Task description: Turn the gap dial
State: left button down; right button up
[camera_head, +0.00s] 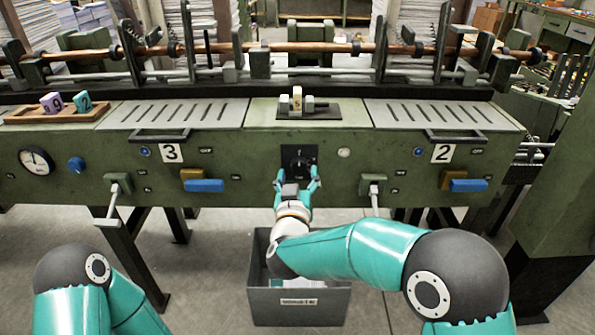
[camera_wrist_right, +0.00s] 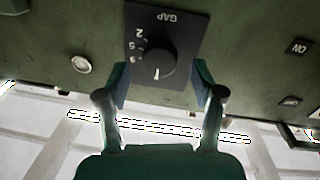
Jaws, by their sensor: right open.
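The gap dial (camera_head: 298,158) is a round black knob on a black plate on the front of the green machine. In the right wrist view the dial (camera_wrist_right: 157,62) appears upside down, with "GAP" and several numbers on its plate. Its white pointer mark faces the bottom of that picture. My right gripper (camera_head: 297,179) is open just in front of the plate. In the wrist view its fingers (camera_wrist_right: 161,82) are spread to either side of the knob, apart from it. My left forearm shows at the bottom left, but its gripper is out of view.
A dark bin (camera_head: 300,304) stands on the floor beneath my right arm. Levers (camera_head: 374,192) and (camera_head: 114,200) a second lever stick out of the front. Blue-handled latches (camera_head: 204,185) flank the dial. A tray (camera_head: 55,117) with two numbered blocks sits on top at left.

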aim_at(299, 166)
jog(key=shift+w, duration=1.15)
